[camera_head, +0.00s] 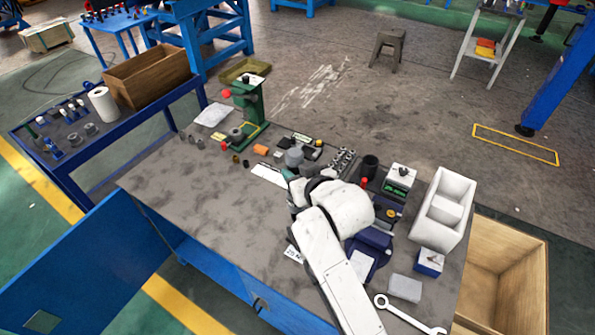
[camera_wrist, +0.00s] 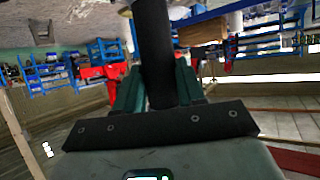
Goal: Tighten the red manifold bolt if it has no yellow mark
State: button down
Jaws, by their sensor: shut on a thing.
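My gripper (camera_wrist: 158,72) shows in the wrist view with its two dark green fingers shut on a thick black cylindrical handle (camera_wrist: 154,40). The handle runs up out of that view, so its working end is hidden. In the head view my white arm covers the gripper and the handle. A metal block with several silver cylinders (camera_head: 341,160), possibly the manifold, stands right of the bench's middle. A small red piece (camera_head: 364,182) shows just right of it; I cannot tell whether it is the red bolt. No yellow mark can be made out on it at this size.
A black cup (camera_head: 370,166), a box with a green display (camera_head: 399,179) and a white divided bin (camera_head: 442,208) stand right of my arm. A wrench (camera_head: 408,316) lies at the front right. A green stand (camera_head: 250,105) is at the back. The bench's left part (camera_head: 185,185) is clear.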

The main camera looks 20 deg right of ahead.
jog(key=shift+f+b, duration=1.45)
jog(key=shift+f, duration=0.75)
jog(key=shift+a+m+h+b, duration=0.2)
jog(key=shift+m+h+b, duration=1.3)
jog(key=shift+h+b, duration=0.15)
jog(key=shift+f+b, duration=0.6)
jog(key=shift+f, duration=0.45)
dwell(3.1)
